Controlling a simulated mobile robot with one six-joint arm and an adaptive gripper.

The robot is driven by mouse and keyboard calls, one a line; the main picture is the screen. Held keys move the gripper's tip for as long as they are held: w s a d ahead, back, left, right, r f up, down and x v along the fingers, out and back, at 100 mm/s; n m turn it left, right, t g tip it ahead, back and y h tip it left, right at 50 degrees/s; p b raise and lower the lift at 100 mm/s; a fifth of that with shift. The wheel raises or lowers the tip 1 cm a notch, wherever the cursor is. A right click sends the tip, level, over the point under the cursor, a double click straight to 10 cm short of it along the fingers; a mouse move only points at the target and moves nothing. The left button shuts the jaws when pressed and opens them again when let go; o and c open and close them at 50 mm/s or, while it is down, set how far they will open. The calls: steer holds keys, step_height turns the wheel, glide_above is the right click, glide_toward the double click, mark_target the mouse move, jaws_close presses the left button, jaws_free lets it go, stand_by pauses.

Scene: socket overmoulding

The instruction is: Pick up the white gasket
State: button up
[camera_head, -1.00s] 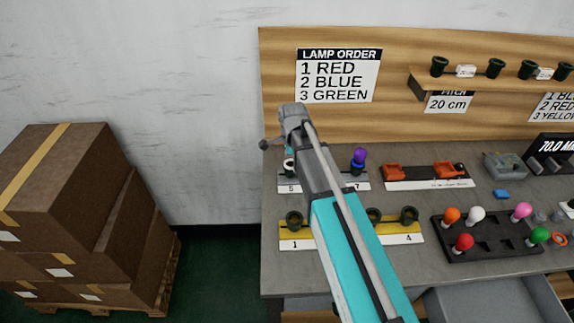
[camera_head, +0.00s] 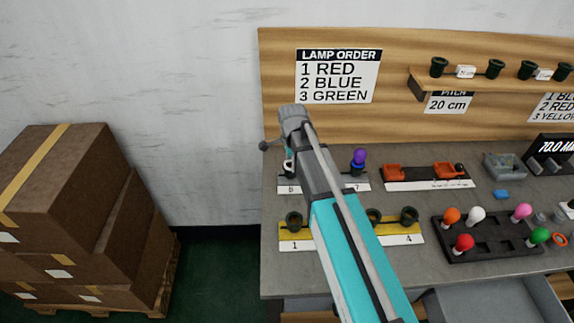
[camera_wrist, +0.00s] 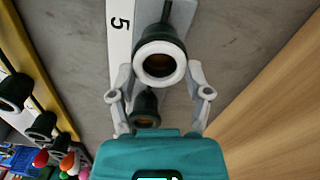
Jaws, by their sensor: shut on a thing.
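The white gasket (camera_wrist: 138,64) is a pale ring at the mouth of a dark green socket (camera_wrist: 159,36) beside the label 5 in the wrist view. In the head view the gasket (camera_head: 287,168) is small, at the back left of the bench. My gripper (camera_wrist: 159,68) has one grey finger on each side of the ring and is shut on it. I cannot tell whether the gasket is clear of the socket. Most of my gripper is hidden behind my arm in the head view.
A second dark socket (camera_wrist: 146,104) lies between my fingers, nearer my palm. A yellow rack (camera_head: 297,233) with dark sockets stands in front. A purple lamp (camera_head: 359,156) stands to the right. The wooden back panel (camera_head: 400,80) rises behind the bench.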

steer(key=shift+r, duration=0.15)
step_height(320, 180, up, 2)
steer(key=shift+p, duration=1.15)
steer(key=s+d+r+p, duration=0.6)
steer(key=s+r+p, duration=0.5)
steer(key=s, duration=0.1)
steer(key=shift+s, duration=0.35)
